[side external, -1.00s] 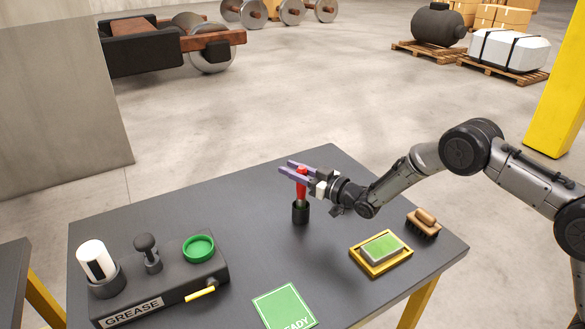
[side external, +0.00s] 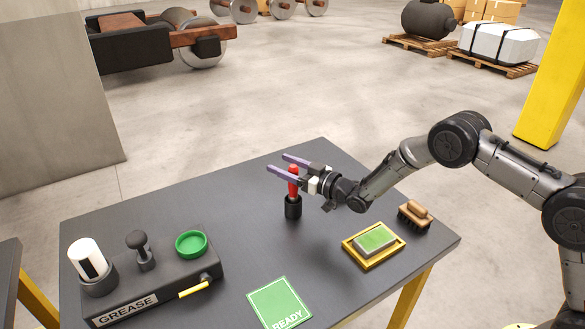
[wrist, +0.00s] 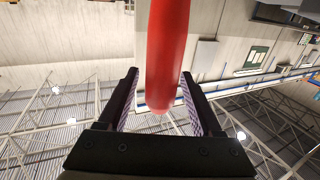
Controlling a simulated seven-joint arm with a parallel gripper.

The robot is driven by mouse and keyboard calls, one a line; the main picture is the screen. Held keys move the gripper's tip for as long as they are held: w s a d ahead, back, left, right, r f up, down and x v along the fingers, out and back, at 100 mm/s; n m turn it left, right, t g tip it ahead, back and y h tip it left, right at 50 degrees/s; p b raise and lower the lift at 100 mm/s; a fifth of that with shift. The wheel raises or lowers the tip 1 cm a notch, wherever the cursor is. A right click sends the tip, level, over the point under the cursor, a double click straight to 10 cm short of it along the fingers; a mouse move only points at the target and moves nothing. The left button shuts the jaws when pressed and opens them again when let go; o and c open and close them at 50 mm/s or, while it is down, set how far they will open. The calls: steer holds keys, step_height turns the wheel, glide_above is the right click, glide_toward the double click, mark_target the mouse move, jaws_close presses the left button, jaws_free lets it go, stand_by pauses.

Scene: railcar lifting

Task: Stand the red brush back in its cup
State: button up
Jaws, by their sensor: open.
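The red brush (side external: 293,183) stands upright in its small black cup (side external: 293,208) on the dark table. Its red handle shows above the rim, and its lower end is hidden inside the cup. My gripper (side external: 277,163) is open, with its two purple fingers apart on either side of the upper handle. In the wrist view the red handle (wrist: 166,55) runs between the spread fingers, closer to the right one, and whether it touches that finger I cannot tell.
A grease box (side external: 150,285) with a white cylinder, a dark knob and a green ring stands at left. A green card (side external: 279,303) lies in front. A yellow tray (side external: 374,258) with a green-topped block and a wooden brush (side external: 415,213) are at right. The table's back left is clear.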

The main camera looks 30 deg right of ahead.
steer(key=v, duration=1.3)
step_height(320, 180, up, 19)
steer(key=n+t, duration=0.1)
steer(key=t, duration=0.2)
steer(key=s+d+r+m+g+h, duration=0.15)
steer(key=s+d+r+h, duration=0.3)
steer(key=s+r, duration=0.55)
steer(key=s+d+f+m+g+h, duration=0.1)
steer(key=s+f+g, duration=0.5)
steer(key=s, duration=0.7)
steer(key=s+d+f+m+g+h, duration=0.1)
steer(key=s+f+m+g, duration=0.2)
steer(key=s, duration=1.1)
step_height(320, 180, down, 7)
steer(key=g, duration=0.3)
steer(key=shift+d+r, duration=0.15)
steer(key=shift+d, duration=0.2)
steer(key=shift+s+g, duration=0.1)
steer(key=shift+g, duration=0.15)
